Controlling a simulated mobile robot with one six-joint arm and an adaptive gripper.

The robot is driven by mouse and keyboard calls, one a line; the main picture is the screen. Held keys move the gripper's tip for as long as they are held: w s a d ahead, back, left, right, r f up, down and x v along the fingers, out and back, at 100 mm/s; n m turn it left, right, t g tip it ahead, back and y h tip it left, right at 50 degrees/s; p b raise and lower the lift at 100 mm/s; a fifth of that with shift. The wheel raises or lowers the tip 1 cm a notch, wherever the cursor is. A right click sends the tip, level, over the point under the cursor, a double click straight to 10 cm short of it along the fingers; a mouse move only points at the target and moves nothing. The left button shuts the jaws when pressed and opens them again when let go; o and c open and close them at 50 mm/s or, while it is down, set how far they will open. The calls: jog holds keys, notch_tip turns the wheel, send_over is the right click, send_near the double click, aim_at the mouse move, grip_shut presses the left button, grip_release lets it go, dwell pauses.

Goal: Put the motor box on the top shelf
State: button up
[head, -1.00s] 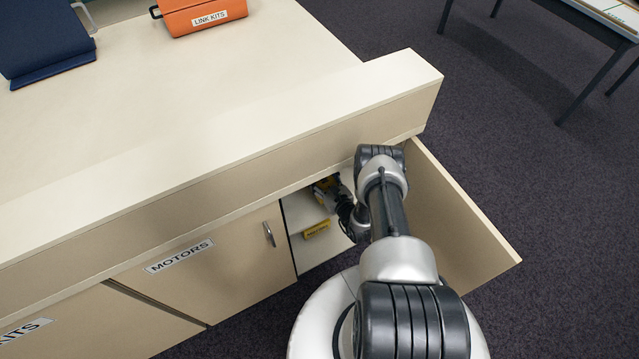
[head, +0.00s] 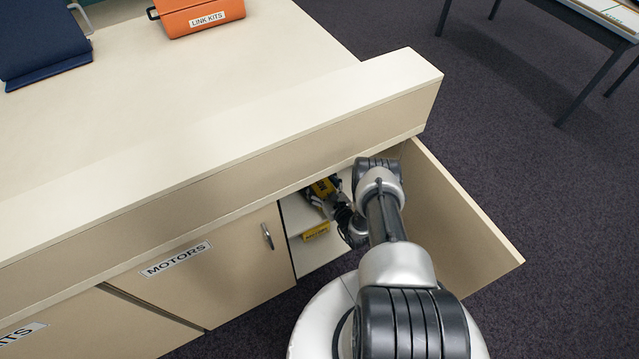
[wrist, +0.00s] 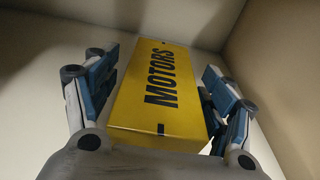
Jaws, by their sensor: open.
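The motor box (wrist: 161,88) is yellow with black MOTORS lettering. In the wrist view it lies between the two spread fingers of my gripper (wrist: 158,78), with a gap on the left; on the right the fingers are close to its side, and contact is unclear. In the head view the box (head: 323,187) shows partly inside the open cabinet, under the countertop edge. My gripper (head: 331,201) reaches in and is open around it, partly hidden by the counter and my arm. A small yellow piece marked with dark letters (head: 316,231) is at the shelf front below; I cannot tell whether it is a label.
The cabinet door (head: 455,215) stands open right of my arm. A closed MOTORS door (head: 205,265) is to the left. The raised counter ledge (head: 230,135) overhangs the opening. An orange LINK KITS box (head: 200,14) and a navy object (head: 42,40) stand on the counter.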

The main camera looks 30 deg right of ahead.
jog(key=shift+s+r, duration=0.1)
jog(key=shift+r, duration=0.1)
jog(key=s+r+p, duration=0.1)
jog(key=s+p, duration=0.3)
jog(key=s, duration=0.7)
jog(key=shift+s+d+r, duration=0.2)
jog(key=shift+s+r, duration=0.1)
jog(key=shift+s, duration=0.05)
